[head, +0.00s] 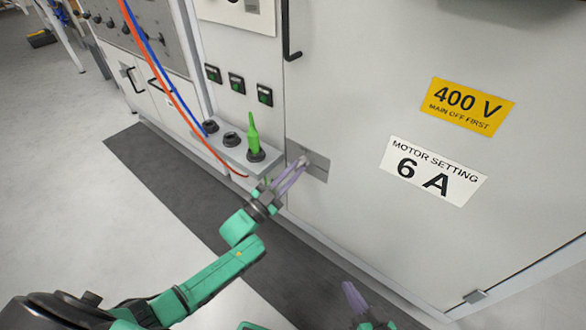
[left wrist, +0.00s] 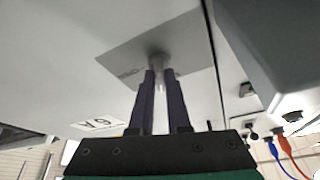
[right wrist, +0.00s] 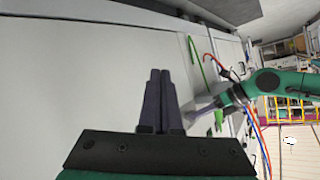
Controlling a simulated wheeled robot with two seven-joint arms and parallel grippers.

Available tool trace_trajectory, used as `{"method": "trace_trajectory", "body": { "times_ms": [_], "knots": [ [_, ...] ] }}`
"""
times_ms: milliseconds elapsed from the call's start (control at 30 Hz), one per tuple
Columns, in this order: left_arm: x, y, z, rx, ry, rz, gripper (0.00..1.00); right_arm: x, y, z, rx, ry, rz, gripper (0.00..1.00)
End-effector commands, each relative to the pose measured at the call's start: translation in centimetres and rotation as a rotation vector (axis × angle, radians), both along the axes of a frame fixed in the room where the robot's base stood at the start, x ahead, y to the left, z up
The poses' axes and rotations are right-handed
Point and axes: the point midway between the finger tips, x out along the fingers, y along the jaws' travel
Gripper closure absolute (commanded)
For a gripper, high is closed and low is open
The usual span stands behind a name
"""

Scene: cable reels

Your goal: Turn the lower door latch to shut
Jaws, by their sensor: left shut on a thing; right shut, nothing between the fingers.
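The lower door latch (head: 304,159) sits on a grey plate (head: 318,172) at the lower left of the large cabinet door (head: 375,70). My left gripper (head: 299,167) is shut on the latch, its purple fingers reaching up to it from the lower left. In the left wrist view the latch (left wrist: 163,64) shows between the fingertips in front of the plate (left wrist: 200,45). The fingers hide part of the latch, so its exact angle is hard to tell. My right gripper (head: 350,290) is shut and empty, low in front of the door; its fingers (right wrist: 160,75) touch each other in the right wrist view.
A black handle (head: 287,40) stands higher on the door's left edge. A green plug (head: 253,133) stands upright on a ledge (head: 225,150) left of the latch. Red and blue cables (head: 165,80) hang nearby. A yellow 400 V label (head: 465,106) is on the door. Floor at left is clear.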

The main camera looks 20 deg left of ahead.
Motion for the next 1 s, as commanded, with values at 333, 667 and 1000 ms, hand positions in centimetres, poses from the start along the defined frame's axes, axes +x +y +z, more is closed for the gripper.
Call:
{"method": "trace_trajectory", "body": {
  "times_ms": [333,667,1000],
  "knots": [
    [-0.1,-0.2,-0.1,-0.241,0.102,0.002,1.0,0.3,-1.5,0.9,-0.093,0.102,0.029,1.0],
    [-0.2,-0.3,-0.3,-0.346,0.145,0.001,1.0,0.3,-2.4,1.0,-0.141,0.158,0.04,1.0],
    [-0.2,-0.3,-0.4,-0.361,0.151,0.0,1.0,0.3,-2.5,1.0,-0.147,0.164,0.04,1.0]
  ]
}}
